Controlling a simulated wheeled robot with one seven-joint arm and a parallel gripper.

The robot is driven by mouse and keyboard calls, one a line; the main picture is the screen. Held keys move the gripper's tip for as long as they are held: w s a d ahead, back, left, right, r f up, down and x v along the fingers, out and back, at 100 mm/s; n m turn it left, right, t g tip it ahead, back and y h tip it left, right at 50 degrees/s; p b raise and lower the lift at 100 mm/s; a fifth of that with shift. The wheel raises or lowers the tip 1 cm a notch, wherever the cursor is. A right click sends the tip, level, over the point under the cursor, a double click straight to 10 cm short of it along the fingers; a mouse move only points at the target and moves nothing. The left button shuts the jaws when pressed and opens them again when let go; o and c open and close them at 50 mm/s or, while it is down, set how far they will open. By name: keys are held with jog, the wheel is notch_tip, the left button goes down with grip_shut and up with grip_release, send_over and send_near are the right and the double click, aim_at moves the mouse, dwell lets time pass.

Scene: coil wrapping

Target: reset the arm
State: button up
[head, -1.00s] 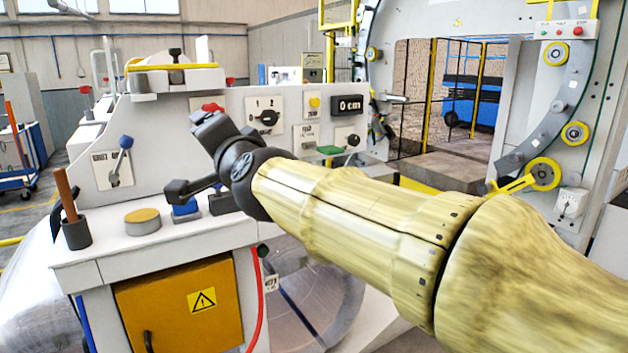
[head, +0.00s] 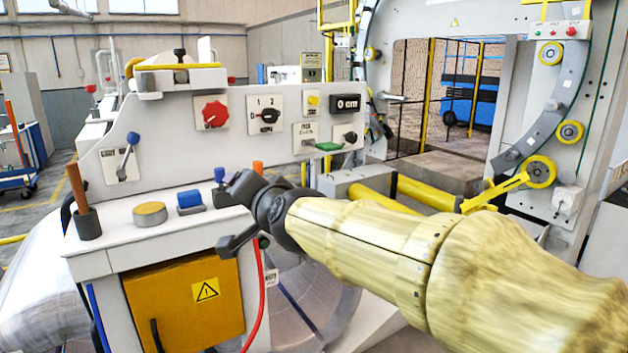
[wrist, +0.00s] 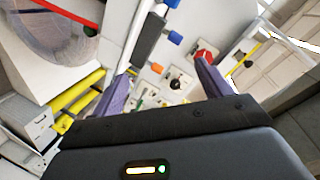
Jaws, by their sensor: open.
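My arm reaches in from the lower right of the head view, sleeved in a wood-like yellow cover. My gripper (head: 238,212) is at its dark end, in front of the white control console (head: 175,262) and apart from its panel. In the wrist view my gripper (wrist: 160,92) shows two purple fingers spread wide, with nothing held between them. The red switch also shows in the wrist view (wrist: 205,55).
Yellow rollers (head: 425,193) and the wrapping ring (head: 570,90) lie behind my arm. A wrapped coil (head: 312,290) is below.

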jog(key=s+d+f+n+g+h, duration=0.1)
jog(key=d+f+g+h, duration=0.1)
jog(key=d+f, duration=0.55)
jog(key=s+d+f+n+g+h, duration=0.15)
jog(key=d+f, duration=0.35)
jog(key=f, duration=0.6)
jog(key=s+d+f+n+g+h, duration=0.1)
jog(key=s+d+f+g+h, duration=0.2)
jog(key=s+d+f+g, duration=0.4)
jog(key=s+d+f, duration=0.6)
jog(key=s+f, duration=0.2)
jog(key=f, duration=0.1)
jog(key=shift+d+f+h, duration=0.15)
jog(key=shift+d+h, duration=0.1)
jog(key=shift+h, duration=0.1)
jog(key=shift+w+n, duration=0.1)
jog(key=shift+n, duration=0.15)
